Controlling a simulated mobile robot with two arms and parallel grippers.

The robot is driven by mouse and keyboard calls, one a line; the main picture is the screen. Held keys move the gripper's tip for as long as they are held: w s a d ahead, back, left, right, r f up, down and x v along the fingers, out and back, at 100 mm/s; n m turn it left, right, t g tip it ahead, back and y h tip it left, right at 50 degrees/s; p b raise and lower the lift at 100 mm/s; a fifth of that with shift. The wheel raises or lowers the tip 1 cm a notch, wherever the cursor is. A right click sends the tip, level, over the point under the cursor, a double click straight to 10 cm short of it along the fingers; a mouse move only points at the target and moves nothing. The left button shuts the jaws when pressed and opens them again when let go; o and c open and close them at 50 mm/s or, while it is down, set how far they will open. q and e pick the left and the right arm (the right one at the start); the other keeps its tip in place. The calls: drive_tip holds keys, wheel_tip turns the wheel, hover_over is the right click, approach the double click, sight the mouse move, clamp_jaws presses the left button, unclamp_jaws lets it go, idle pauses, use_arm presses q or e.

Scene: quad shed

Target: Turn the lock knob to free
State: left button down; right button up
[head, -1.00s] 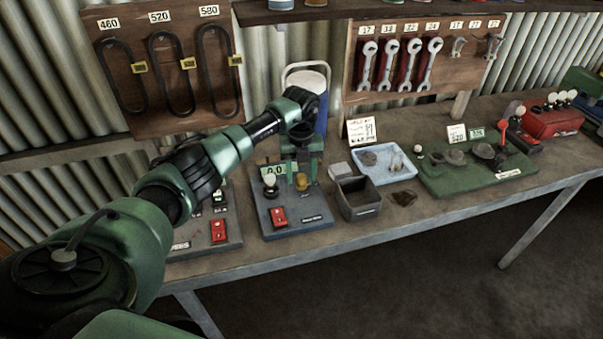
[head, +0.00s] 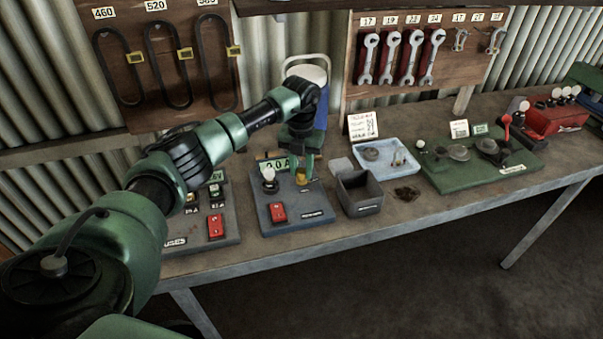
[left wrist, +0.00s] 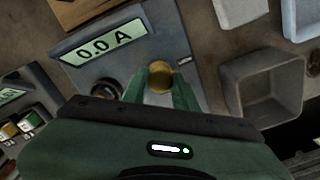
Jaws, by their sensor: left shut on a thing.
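A round brass-yellow knob (head: 301,177) sits on a grey-blue panel (head: 283,229) with a 0.0 A display, a pale round-topped knob (head: 269,174) and a red switch (head: 278,212). My left gripper (head: 301,171) points down over the brass knob. In the left wrist view, the fingers of my left gripper (left wrist: 159,84) stand on either side of the brass knob (left wrist: 159,73) and are shut on it. A dark knob (left wrist: 106,91) is beside the left finger. Any lettering by the brass knob is unreadable. My right gripper is not in view.
An open grey bin (head: 359,206) stands close right of the panel. Another switch panel (head: 226,236) is to its left. A blue tray (head: 372,164) and a green board (head: 448,184) lie farther right. The bench's front edge is clear.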

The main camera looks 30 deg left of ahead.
use_arm(q)
drive_tip(key=m+b, duration=0.2)
drive_tip(key=m, duration=0.1)
drive_tip(key=shift+m, duration=0.4)
drive_tip(key=m+b, duration=0.1)
drive_tip(key=m, duration=0.2)
drive_tip(key=shift+m+b, duration=0.3)
drive_tip(key=shift+b, duration=0.1)
drive_tip(key=m+b, duration=0.1)
drive_tip(key=m, duration=0.2)
drive_tip(key=shift+r+m+b, duration=0.1)
drive_tip(key=shift+m+b, duration=0.3)
drive_tip(key=shift+m, duration=1)
drive_tip(key=c, duration=1.1)
unclamp_jaws()
